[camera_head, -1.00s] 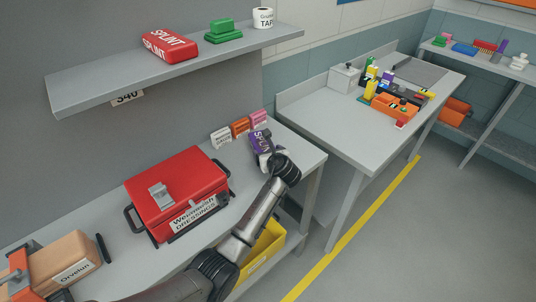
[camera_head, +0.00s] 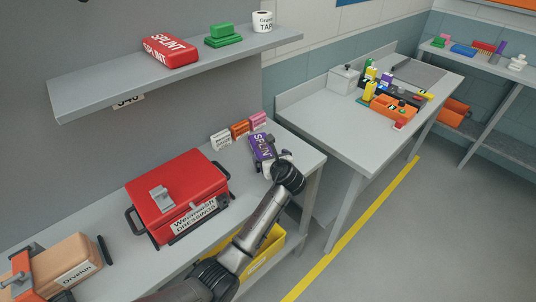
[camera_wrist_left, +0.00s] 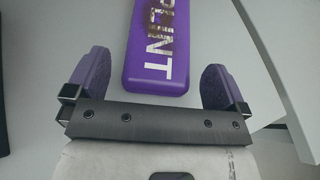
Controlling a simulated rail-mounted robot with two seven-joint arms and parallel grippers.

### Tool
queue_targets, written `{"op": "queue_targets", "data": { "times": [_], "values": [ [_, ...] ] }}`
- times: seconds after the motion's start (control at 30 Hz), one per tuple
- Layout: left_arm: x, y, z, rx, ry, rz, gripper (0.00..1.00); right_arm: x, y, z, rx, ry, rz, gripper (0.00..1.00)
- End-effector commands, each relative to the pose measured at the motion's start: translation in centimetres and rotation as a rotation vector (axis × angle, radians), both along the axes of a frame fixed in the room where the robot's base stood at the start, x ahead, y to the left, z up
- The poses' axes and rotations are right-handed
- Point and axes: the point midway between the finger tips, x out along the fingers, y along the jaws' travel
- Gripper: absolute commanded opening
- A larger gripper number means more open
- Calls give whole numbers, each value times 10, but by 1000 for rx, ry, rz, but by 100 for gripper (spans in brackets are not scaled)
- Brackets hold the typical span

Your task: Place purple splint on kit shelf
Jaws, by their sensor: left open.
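The purple splint (camera_head: 262,147), with white lettering, lies on the grey bench. It also shows in the left wrist view (camera_wrist_left: 157,50), running away from the camera. My left gripper (camera_head: 274,161) is open at the splint's near end. In the wrist view its two fingers (camera_wrist_left: 155,80) stand either side of that end, with a visible gap on each side. The kit shelf (camera_head: 110,92) is the grey wall shelf above the bench, holding a red splint (camera_head: 168,50), a stacked green item (camera_head: 222,36) and a tape roll (camera_head: 262,21). My right gripper is not in view.
A red dressings case (camera_head: 178,192) stands on the bench left of my gripper. Small white, orange and pink packs (camera_head: 239,129) stand behind the splint. A yellow bin (camera_head: 262,250) sits below the bench. The shelf's left half is bare.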

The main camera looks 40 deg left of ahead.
Motion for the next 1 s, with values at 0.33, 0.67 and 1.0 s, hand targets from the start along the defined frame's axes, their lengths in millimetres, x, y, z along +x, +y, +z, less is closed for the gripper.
{"op": "queue_targets", "data": {
  "times": [0.33,0.67,1.0],
  "values": [
    [-29,-49,25,-1,0,-1,100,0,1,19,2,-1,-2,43],
    [-40,-67,33,0,0,1,100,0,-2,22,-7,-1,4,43],
    [-40,-68,33,0,0,1,100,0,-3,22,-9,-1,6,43]
  ]
}}
